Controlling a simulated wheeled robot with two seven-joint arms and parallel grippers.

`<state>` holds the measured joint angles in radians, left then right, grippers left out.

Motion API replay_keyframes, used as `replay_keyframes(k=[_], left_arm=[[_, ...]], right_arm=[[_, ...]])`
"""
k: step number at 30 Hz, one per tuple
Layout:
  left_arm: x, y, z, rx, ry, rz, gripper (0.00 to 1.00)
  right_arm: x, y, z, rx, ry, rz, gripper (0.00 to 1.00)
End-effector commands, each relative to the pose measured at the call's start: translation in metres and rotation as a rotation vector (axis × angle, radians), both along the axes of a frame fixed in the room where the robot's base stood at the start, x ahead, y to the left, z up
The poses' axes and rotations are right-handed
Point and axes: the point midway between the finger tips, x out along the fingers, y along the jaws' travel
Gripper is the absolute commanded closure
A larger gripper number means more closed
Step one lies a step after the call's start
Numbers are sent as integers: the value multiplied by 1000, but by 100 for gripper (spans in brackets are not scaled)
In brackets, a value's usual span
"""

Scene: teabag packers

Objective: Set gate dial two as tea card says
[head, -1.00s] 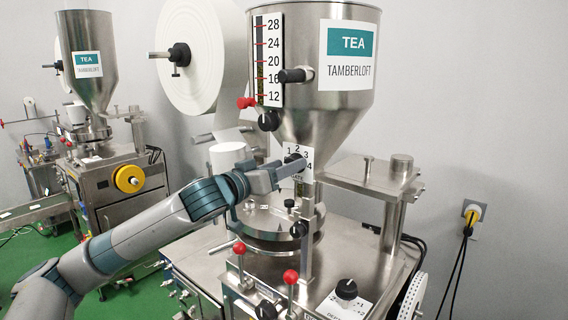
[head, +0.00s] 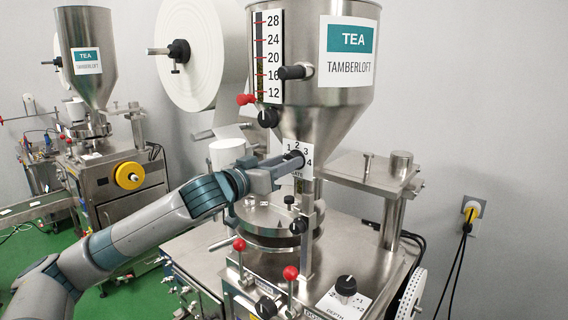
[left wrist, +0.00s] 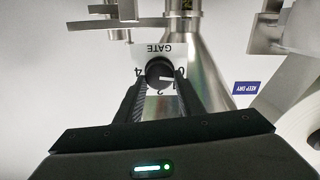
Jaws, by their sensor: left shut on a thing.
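The gate dial (left wrist: 159,70) is a black knob on a white plate (left wrist: 185,50) marked GATE and numbers, upside down in the left wrist view. I cannot read the pointer surely. The tea card (head: 348,52) on the near hopper reads TEA TAMBERLOFT. My right gripper is not in view.
The steel hopper (head: 300,120) and a level scale (head: 268,58) stand above the dial. Red-knobbed levers (head: 290,273) and a depth dial (head: 345,288) are below. A second packer (head: 110,170) stands at the left, its hopper card also reading TAMBERLOFT.

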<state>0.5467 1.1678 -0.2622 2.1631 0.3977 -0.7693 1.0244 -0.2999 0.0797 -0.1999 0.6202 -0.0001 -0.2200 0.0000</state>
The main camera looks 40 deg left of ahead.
Motion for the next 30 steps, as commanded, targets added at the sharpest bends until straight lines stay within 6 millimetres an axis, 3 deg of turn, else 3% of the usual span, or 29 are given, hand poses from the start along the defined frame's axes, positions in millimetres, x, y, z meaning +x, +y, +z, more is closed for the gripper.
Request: replay_keyframes(k=[30], left_arm=[[0,-4,-1,914,-70,0,88]], right_arm=[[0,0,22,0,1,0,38]])
